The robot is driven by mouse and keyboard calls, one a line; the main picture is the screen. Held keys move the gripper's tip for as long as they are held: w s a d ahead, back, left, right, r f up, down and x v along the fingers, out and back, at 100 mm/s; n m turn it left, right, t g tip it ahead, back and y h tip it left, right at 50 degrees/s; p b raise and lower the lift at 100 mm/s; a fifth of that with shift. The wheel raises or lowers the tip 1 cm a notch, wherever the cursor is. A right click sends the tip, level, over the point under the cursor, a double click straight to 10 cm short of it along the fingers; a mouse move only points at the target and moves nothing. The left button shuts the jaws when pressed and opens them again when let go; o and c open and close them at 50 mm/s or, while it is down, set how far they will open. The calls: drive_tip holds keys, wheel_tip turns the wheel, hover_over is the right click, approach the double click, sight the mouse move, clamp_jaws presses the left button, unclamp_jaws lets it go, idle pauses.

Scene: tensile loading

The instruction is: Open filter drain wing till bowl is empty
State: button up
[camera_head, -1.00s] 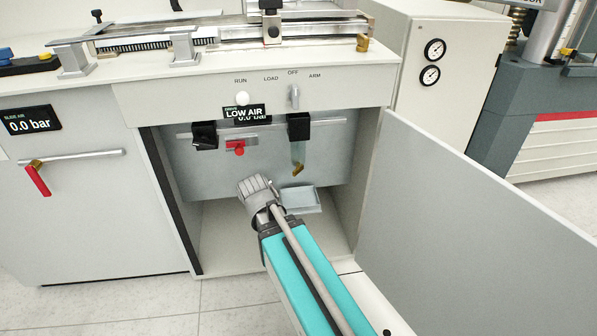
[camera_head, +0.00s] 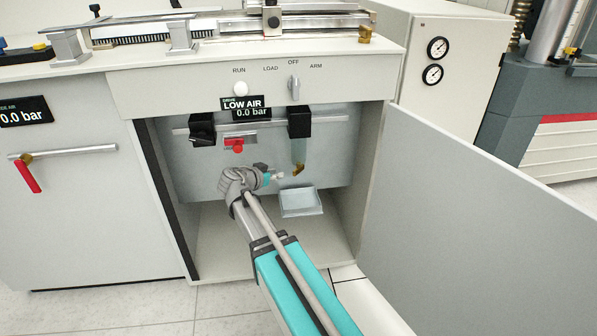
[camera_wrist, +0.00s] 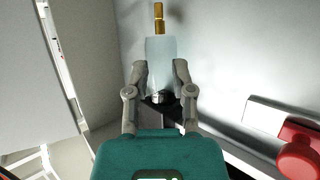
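The filter bowl (camera_head: 299,151) is pale and translucent and hangs under a black filter head (camera_head: 299,122) inside the open cabinet. Its brass drain (camera_head: 298,169) sticks out at the bottom. In the wrist view the bowl (camera_wrist: 161,55) appears inverted, with the brass drain (camera_wrist: 158,18) at the top. My gripper (camera_head: 281,176) is left of the drain in the head view, pointing right. In the wrist view my gripper (camera_wrist: 160,68) is open, its fingers on either side of the bowl's image; I cannot tell whether they touch it. The liquid level is unclear.
A grey tray (camera_head: 301,202) sits below the drain. A red valve knob (camera_head: 237,146) and a second black unit (camera_head: 202,129) are on the back panel to the left. The open cabinet door (camera_head: 470,230) bounds the right side. The display (camera_head: 246,108) reads LOW AIR, 0.0 bar.

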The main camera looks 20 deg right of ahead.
sight(297, 168)
idle(0.4)
drive_tip(key=b+x, duration=0.5)
drive_tip(key=x, duration=0.8)
drive_tip(key=shift+w+d+f, duration=0.15)
drive_tip(key=shift+d+f, duration=0.05)
drive_tip(key=shift+d, duration=0.1)
clamp_jaws()
